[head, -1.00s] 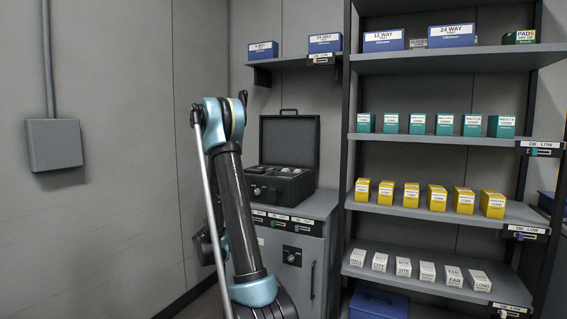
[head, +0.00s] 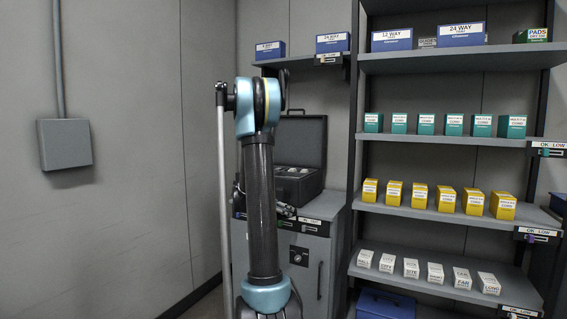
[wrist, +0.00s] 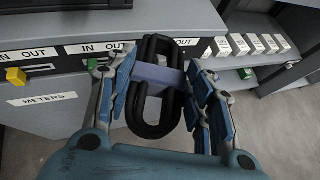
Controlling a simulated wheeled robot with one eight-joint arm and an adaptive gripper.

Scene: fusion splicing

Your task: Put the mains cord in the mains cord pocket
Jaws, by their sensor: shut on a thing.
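The mains cord (wrist: 144,112) is a black coiled bundle with a pale lavender band around its middle, seen in the wrist view. My gripper (wrist: 163,78) is shut on it, with a blue padded finger on each side of the coil. The cord hangs in front of the grey cabinet. In the head view my arm hides most of the gripper and the cord. An open black case (head: 312,185) stands on the cabinet top, its lid up at the back and several light items inside. I cannot make out the mains cord pocket in either view.
The grey cabinet (head: 311,262) has slider labels along its top edge, and a METERS label (wrist: 44,99) shows in the wrist view. A tall shelf rack (head: 430,217) with several small boxes stands at the right. A grey wall box (head: 65,144) hangs at the left.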

